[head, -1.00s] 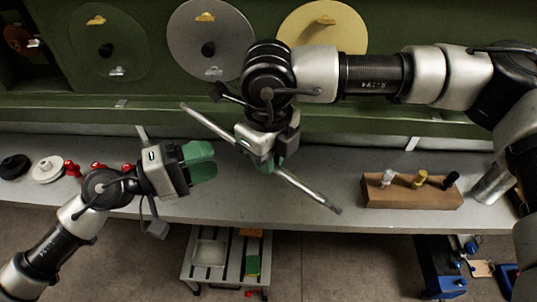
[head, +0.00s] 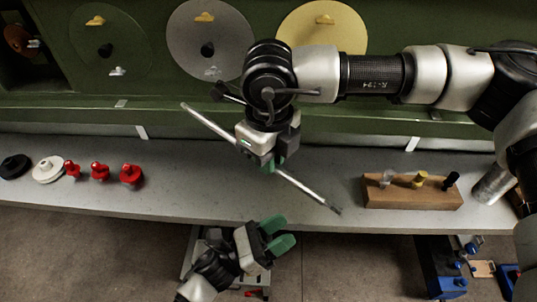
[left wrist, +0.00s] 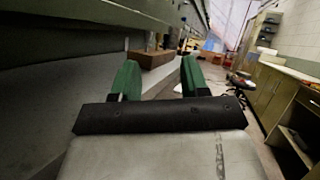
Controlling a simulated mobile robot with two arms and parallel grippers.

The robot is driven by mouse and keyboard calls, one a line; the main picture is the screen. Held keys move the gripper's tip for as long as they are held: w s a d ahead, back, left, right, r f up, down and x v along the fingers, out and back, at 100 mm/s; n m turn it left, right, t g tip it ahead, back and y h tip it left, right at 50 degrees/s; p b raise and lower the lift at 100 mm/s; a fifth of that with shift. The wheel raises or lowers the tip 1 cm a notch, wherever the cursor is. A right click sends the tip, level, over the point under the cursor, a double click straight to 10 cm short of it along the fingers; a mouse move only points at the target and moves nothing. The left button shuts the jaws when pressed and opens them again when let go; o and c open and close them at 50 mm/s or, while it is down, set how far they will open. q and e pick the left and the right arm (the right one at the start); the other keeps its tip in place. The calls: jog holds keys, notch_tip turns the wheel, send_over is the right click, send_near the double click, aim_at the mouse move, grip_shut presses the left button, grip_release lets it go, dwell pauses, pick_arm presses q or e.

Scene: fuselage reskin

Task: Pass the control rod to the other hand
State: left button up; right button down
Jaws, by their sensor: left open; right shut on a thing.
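The control rod (head: 309,190) is a thin silvery bar held slantwise, running from upper left to lower right above the bench. My right gripper (head: 272,165) is shut on it near its middle, pointing down. My left gripper (head: 283,232) is open and empty, below the rod in the picture, in front of the bench's front edge. Its two green fingers also show in the left wrist view (left wrist: 158,80), apart, with nothing between them. The rod cannot be made out in the left wrist view.
A grey bench (head: 230,198) runs across. A wooden block (head: 412,194) with clear, yellow and black pegs stands at right. Red knobs (head: 99,171) and white and black discs are at left. Large discs (head: 208,40) hang on the green wall. A low cart is partly hidden behind my left arm.

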pick_arm(q)
jog(key=s+a+f+n+t+y, duration=0.1)
jog(key=a+f+n+y, duration=0.1)
jog(key=f+n+y, duration=0.5)
jog(key=a+f+n+t, duration=0.15)
jog(key=f+n, duration=0.25)
jog(key=f, duration=0.7)
jog(key=s+a+f+n+g+y, duration=0.1)
jog(key=s+a+f+n+y, duration=0.2)
jog(key=a+f+n+y, duration=0.8)
jog(key=s+a+f+n+g+y, duration=0.1)
jog(key=s+a+f+n+g, duration=0.3)
jog(key=s+f+n, duration=0.5)
jog(key=s+a+f+n+g+y, duration=0.2)
jog(key=s+a+f+n+g, duration=0.3)
jog(key=s+n, duration=0.8)
jog(key=s+a+f, duration=0.2)
jog(key=a+f, duration=0.1)
jog(key=f, duration=0.2)
jog(key=shift+s, duration=0.15)
jog(key=shift+f, duration=0.1)
